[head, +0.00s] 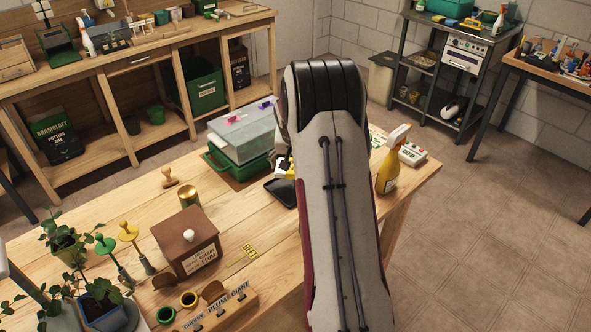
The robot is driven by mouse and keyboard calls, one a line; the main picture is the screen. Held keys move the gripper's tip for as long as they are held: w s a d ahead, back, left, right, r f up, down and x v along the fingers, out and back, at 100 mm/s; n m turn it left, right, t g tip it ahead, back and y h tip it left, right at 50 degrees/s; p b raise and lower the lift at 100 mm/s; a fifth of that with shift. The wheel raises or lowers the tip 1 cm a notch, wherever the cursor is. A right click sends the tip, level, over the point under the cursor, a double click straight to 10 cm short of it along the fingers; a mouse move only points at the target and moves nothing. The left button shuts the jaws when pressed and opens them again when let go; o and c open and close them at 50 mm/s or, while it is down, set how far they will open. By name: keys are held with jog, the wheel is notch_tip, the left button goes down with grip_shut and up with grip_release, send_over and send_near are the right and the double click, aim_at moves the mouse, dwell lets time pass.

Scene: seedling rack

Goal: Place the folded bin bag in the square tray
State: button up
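A black, flat, square-cornered thing (282,192) with a slightly raised edge lies on the wooden workbench, just left of my arm and partly hidden by it. It looks like the square tray, but I cannot be sure. I cannot make out the folded bin bag; it may be behind my arm. My gripper is hidden behind my own arm, which rises through the middle of the view. Small white, black and yellow parts show at the arm's left edge, too little to identify.
A clear-lidded green propagator (240,143) stands behind the black thing. A yellow spray bottle (388,172) stands right of my arm. A brown box (186,243), a brass tin (188,196), a wooden stamp (169,177) and potted plants (65,240) stand left. Bare wood (240,215) lies between.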

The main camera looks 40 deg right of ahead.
jog(key=shift+f, duration=1.1)
jog(key=shift+f, duration=0.6)
jog(key=o, duration=1)
jog(key=shift+r, duration=0.15)
jog(key=shift+r, duration=0.5)
jog(key=shift+v, duration=6)
